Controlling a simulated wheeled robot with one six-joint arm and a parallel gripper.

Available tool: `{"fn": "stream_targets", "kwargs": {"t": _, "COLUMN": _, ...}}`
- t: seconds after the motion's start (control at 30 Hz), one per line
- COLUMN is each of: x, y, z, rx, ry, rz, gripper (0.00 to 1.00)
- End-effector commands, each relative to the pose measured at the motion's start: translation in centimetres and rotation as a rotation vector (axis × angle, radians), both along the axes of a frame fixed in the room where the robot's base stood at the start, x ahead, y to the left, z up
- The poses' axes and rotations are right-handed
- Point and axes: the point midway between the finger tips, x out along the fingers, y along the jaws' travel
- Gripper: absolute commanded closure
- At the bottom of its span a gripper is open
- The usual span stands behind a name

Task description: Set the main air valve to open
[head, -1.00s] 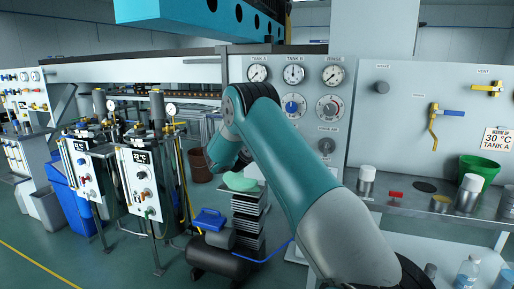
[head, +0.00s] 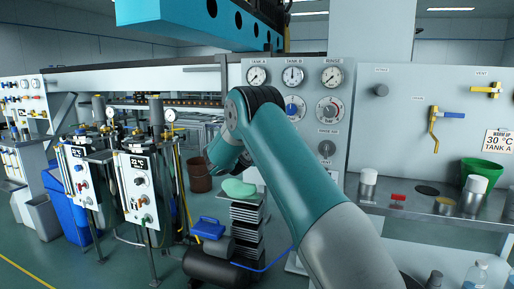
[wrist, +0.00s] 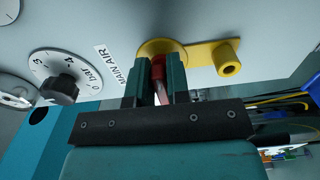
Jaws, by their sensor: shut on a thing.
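The main air valve (wrist: 198,54) shows in the wrist view as a yellow fitting on a pale panel, with a lug sticking out to the right. A "MAIN AIR" label (wrist: 113,65) is on the panel to its left. My gripper (wrist: 158,75) is shut on the red handle (wrist: 158,68) in front of the yellow fitting. The fingers hide most of the handle, so its full angle cannot be told. In the head view my own arm hides the gripper, and I cannot make out this valve there.
A black knob with a bar scale (wrist: 60,82) sits left of the valve. Yellow and blue lines (wrist: 285,105) lie to the right. In the head view, a bench with a green bucket (head: 482,172) and a blue-handled yellow valve (head: 435,120) are at right. Tank units (head: 138,185) stand left.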

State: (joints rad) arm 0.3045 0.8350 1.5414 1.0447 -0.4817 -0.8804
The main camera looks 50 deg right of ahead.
Motion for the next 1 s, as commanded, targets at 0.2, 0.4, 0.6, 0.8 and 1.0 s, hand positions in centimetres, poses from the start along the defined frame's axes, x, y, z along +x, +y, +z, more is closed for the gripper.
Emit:
{"fn": "stream_targets", "kwargs": {"t": 0.2, "x": -0.2, "y": -0.2, "z": 0.0, "rx": 0.0, "ry": 0.003, "rz": -0.007, "gripper": 0.81}}
{"fn": "stream_targets", "kwargs": {"t": 0.4, "x": -0.1, "y": 0.0, "z": 0.0, "rx": -0.001, "ry": 0.003, "rz": -0.003, "gripper": 0.62}}
{"fn": "stream_targets", "kwargs": {"t": 0.6, "x": 0.0, "y": 0.2, "z": 0.0, "rx": -0.001, "ry": 0.002, "rz": 0.0, "gripper": 0.62}}
{"fn": "stream_targets", "kwargs": {"t": 0.8, "x": -0.9, "y": 2.7, "z": -0.1, "rx": 0.0, "ry": 0.005, "rz": 0.004, "gripper": 0.62}}
{"fn": "stream_targets", "kwargs": {"t": 1.0, "x": -2.8, "y": 7.4, "z": -0.2, "rx": -0.001, "ry": 0.006, "rz": 0.005, "gripper": 0.62}}
